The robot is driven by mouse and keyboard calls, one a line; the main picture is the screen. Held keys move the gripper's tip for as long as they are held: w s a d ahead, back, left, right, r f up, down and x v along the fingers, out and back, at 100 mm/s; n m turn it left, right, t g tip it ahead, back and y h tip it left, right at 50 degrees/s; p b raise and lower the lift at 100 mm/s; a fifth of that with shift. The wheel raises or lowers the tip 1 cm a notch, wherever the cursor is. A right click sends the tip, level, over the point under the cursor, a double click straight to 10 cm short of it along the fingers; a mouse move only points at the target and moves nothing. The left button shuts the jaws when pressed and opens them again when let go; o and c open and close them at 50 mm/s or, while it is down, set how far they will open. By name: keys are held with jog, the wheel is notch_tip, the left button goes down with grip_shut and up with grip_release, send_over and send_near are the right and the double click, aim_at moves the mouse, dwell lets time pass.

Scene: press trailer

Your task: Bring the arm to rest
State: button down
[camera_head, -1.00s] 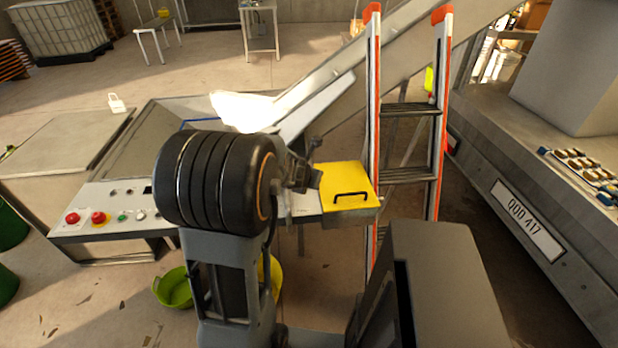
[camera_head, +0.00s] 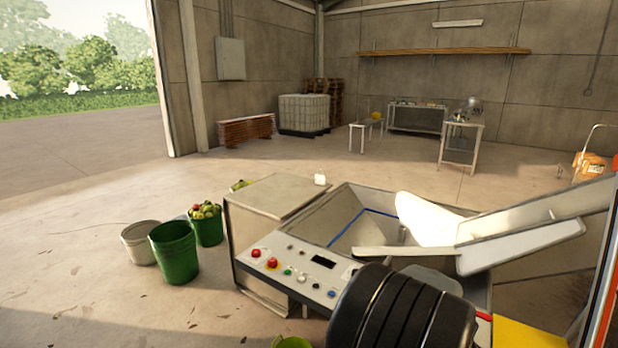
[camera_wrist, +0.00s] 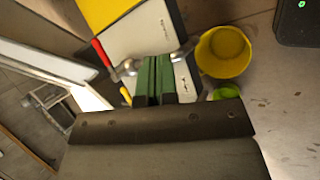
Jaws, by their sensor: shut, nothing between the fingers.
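My gripper (camera_wrist: 154,80) shows in the wrist view as two green fingers side by side, shut with nothing held. It hangs over the white side panel (camera_wrist: 140,35) of the press, close to metal fittings. One fitting has a red handle (camera_wrist: 102,52). I cannot tell whether the fingers touch anything. In the head view, my black ribbed arm joint covers the lower right of the press, and the gripper is out of sight.
The press's control panel (camera_head: 290,275) stands beside my arm. Green buckets (camera_head: 174,252) and a white one (camera_head: 139,243) stand left. The floor at left is open.

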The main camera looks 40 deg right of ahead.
jog(key=w+a+r+m+t+y, duration=0.25)
jog(key=w+a+m+t, duration=0.2)
jog(key=w+a, duration=1.25)
jog(key=w+a+r+n+t+y, duration=0.1)
jog(key=w+a+r, duration=0.1)
jog(key=a, duration=0.5)
jog(key=w+a+r+n+t+y+p, duration=0.1)
jog(key=w+a+r+n, duration=0.1)
jog(key=a, duration=0.5)
jog(key=w+a+r+n+t+y, duration=0.1)
jog(key=w+a+r+n, duration=0.1)
jog(key=a, duration=0.6)
jog(key=shift+w, duration=0.75)
jog(key=shift+r+n, duration=0.1)
jog(key=shift+n, duration=0.15)
